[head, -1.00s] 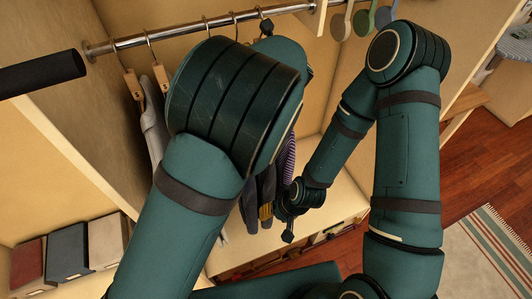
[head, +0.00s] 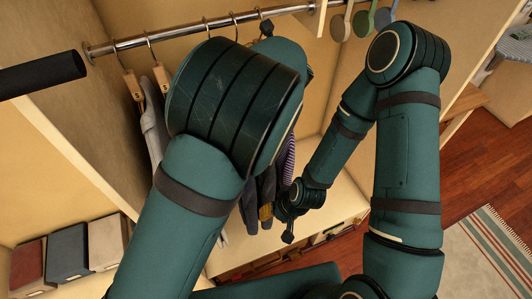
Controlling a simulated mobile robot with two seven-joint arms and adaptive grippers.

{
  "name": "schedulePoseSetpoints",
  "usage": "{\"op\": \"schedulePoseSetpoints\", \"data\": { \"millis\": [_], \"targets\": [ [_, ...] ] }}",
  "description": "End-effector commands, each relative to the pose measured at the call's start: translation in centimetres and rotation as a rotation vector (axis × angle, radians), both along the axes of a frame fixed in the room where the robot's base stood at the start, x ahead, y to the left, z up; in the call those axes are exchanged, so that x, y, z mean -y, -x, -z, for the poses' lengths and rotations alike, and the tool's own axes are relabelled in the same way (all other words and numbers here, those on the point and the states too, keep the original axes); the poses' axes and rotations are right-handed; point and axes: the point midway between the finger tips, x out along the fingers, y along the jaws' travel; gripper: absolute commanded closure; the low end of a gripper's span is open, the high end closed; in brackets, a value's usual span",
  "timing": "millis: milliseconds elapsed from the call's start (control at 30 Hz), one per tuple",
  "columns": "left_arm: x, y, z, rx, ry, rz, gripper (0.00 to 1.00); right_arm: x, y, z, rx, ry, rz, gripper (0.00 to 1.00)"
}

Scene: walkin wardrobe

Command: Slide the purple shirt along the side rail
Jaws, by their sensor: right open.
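A purple striped garment (head: 287,160), which looks like the purple shirt, hangs below the rail (head: 170,35). Only a narrow strip of it shows; my left arm covers its upper part and hanger. My right gripper (head: 288,238) is open, low beside the lower ends of the hanging clothes, below the purple garment. Its fingers are small and dark here, and I cannot tell whether they touch any cloth. My left gripper is hidden behind my own left arm, which fills the middle of the view.
Grey clothes (head: 154,130) hang on wooden hangers at the rail's left end. Dark garments (head: 250,205) hang near the purple one. Boxes (head: 68,252) stand on the lower left shelf. Round-ended hanging items (head: 362,22) are at the top right. Wooden floor and a striped rug (head: 490,245) lie right.

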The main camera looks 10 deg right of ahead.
Motion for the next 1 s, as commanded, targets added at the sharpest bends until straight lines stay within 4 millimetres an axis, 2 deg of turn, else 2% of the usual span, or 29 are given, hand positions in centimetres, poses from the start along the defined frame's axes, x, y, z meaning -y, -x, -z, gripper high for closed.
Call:
{"op": "schedulePoseSetpoints", "data": {
  "millis": [767, 1000],
  "targets": [
    [-0.1, 0.0, -0.2, 0.000, 0.001, -0.002, 1.00, 0.0, 0.0, 1.1, 0.000, 0.000, 0.000, 0.53],
    [0.9, -0.3, -0.4, 0.002, 0.000, 0.000, 1.00, 0.0, 0.0, 0.7, 0.000, 0.000, 0.000, 0.53]
  ]
}}
